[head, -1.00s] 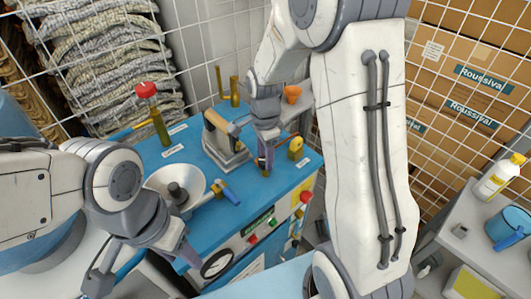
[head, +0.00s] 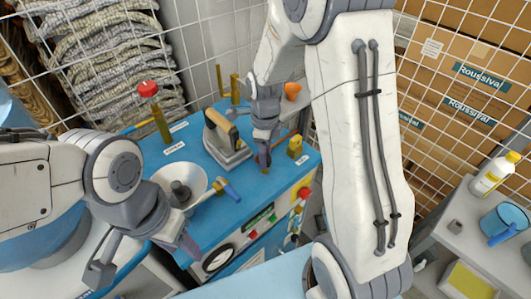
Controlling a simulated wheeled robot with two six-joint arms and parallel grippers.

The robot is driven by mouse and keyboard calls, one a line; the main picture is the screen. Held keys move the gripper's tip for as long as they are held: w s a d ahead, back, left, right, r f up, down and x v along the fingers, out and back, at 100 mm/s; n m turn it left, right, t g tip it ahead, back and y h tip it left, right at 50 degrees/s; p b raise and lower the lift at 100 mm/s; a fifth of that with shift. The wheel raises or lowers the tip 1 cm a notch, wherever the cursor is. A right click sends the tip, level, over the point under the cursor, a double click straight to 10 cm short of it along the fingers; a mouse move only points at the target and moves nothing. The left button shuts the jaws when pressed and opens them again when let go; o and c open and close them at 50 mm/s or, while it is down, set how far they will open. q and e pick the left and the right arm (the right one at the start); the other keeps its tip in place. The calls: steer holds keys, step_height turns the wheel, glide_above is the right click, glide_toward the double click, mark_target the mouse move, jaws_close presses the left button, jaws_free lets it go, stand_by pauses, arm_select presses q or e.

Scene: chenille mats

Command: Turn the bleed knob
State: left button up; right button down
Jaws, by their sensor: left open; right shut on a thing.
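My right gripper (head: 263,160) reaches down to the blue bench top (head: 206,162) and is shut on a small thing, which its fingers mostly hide. I cannot tell for sure whether this is the bleed knob. A yellow block-like fitting (head: 295,146) stands just right of these fingers. A blue-handled valve (head: 230,190) sits near the bench's front edge, and a red knob (head: 148,90) tops a brass post at the back left. My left gripper (head: 146,262) is open and empty at the front left, apart from the bench fittings.
An iron (head: 228,140) stands left of my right gripper. A metal bowl-shaped part (head: 178,188) is near my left gripper. A gauge (head: 217,258) and buttons are on the bench front. An orange cup (head: 292,91) is behind.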

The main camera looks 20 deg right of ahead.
steer(key=shift+w+r, duration=0.1)
steer(key=shift+w, duration=0.05)
stand_by(0.3)
steer(key=shift+c, duration=1.9)
jaws_free()
step_height(320, 180, up, 10)
steer(key=shift+r+b, duration=0.2)
steer(key=shift+b, duration=0.2)
steer(key=s+a+n, duration=0.7)
steer(key=s+n, duration=0.4)
steer(key=n, duration=0.5)
steer(key=s+a+n+y, duration=0.1)
steer(key=s+a+n, duration=0.6)
steer(key=s+n, duration=0.5)
steer(key=n, duration=0.4)
steer(key=shift+a+f+n, duration=0.25)
steer(key=shift+f+n, duration=0.05)
